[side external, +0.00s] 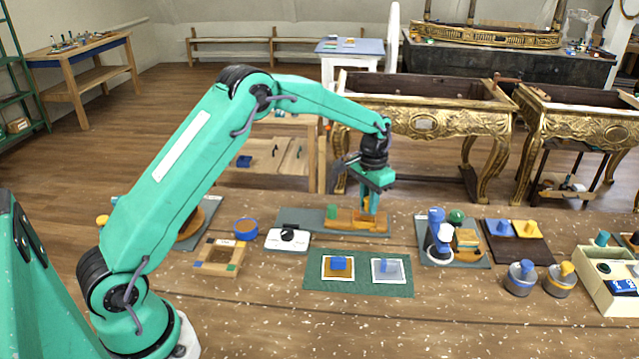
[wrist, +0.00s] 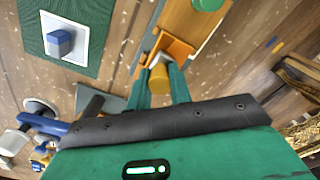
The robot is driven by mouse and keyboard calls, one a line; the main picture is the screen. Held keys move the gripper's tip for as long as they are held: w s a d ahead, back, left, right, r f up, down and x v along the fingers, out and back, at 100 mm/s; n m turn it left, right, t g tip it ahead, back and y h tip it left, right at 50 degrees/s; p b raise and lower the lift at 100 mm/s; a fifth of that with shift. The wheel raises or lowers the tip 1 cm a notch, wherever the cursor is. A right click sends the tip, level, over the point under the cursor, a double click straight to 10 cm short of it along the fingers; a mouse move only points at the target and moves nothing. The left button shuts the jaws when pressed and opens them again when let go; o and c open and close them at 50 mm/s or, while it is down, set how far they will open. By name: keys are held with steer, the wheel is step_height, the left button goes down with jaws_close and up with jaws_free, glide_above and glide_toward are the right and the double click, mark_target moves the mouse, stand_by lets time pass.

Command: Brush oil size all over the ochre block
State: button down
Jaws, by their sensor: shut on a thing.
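My gripper (side external: 369,204) points down over a long wooden board (side external: 343,224) on a grey mat. In the wrist view the gripper (wrist: 161,80) is shut on a yellow, handle-like cylinder (wrist: 159,79) with a pale end piece, which looks like the brush. An orange-ochre block (wrist: 175,47) lies on the board just beyond that pale end. I cannot tell whether they touch, and any bristles are hidden. A green knob (side external: 331,211) stands on the board left of the gripper; it also shows at the top of the wrist view (wrist: 207,3).
A green mat (side external: 358,289) with two white-framed tiles lies in front. A white device (side external: 288,239), a blue-rimmed pot (side external: 246,230) and a wooden frame (side external: 219,258) stand left. A blue-and-white tool (side external: 438,235) and two grey jars (side external: 520,279) stand right. The front tabletop is clear.

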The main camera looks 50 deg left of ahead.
steer(key=shift+s+a, duration=1.5)
steer(key=shift+w+d, duration=2.45)
steer(key=shift+d, duration=0.05)
steer(key=shift+s+a, duration=2.55)
step_height(320, 180, up, 8)
steer(key=shift+f, duration=0.15)
